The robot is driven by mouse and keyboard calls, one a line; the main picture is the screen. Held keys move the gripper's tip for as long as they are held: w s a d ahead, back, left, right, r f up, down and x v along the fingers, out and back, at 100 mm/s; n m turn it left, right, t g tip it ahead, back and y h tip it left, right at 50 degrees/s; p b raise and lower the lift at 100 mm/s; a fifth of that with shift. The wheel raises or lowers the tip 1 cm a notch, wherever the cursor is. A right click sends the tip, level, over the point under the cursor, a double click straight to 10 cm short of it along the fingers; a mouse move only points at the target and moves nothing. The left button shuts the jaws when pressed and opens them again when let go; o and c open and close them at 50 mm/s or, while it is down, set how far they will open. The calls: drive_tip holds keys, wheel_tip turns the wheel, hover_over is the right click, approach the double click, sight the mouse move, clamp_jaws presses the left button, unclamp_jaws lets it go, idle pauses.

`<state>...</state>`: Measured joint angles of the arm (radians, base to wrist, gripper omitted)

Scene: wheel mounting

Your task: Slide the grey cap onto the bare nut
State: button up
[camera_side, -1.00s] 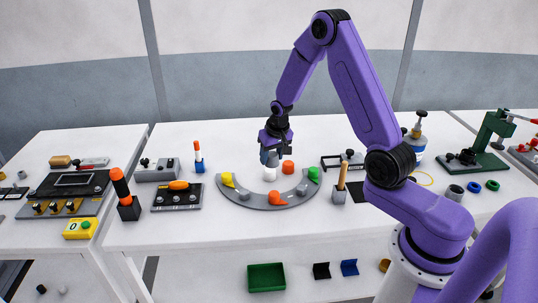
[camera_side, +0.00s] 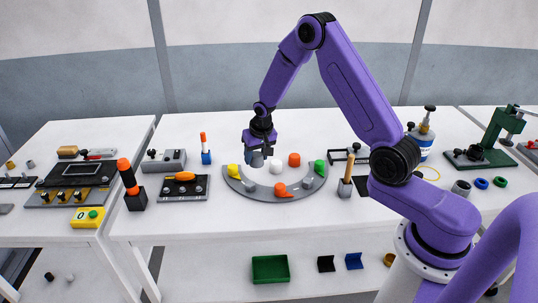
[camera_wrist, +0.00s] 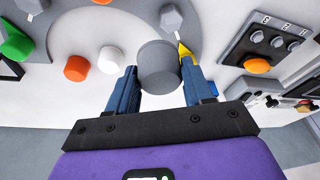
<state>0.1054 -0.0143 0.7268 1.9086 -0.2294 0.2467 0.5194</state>
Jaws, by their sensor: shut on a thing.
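My gripper (camera_side: 257,152) is shut on the grey cap (camera_wrist: 158,66), a plain cylinder between its blue fingers. It holds the cap near the left end of the curved grey base (camera_side: 262,195), close to the yellow piece (camera_side: 233,171). In the wrist view the yellow piece (camera_wrist: 185,50) is partly hidden by a finger. A bare grey nut (camera_wrist: 171,18) stands on the base ahead of the cap, apart from it. A second grey nut (camera_wrist: 28,5) stands towards the green end. Height above the table is hard to tell.
A loose white cap (camera_side: 276,168) and a loose orange cap (camera_side: 294,160) stand inside the curve. The base also bears an orange piece (camera_side: 281,189) and a green piece (camera_side: 319,167). A knob panel (camera_side: 181,188) lies to the left.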

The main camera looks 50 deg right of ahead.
sight(250, 182)
drive_tip(key=shift+w+a+f, duration=0.15)
drive_tip(key=shift+w+a, duration=0.15)
drive_tip(key=shift+a, duration=0.3)
drive_tip(key=shift+w+a+f, duration=0.15)
drive_tip(key=shift+w+a, duration=0.15)
drive_tip(key=shift+a, duration=0.25)
drive_tip(key=shift+f, duration=2.95)
drive_tip(key=shift+f, duration=1.85)
drive_tip(key=o, duration=1.3)
drive_tip(key=shift+c, duration=0.2)
drive_tip(key=shift+r, duration=0.1)
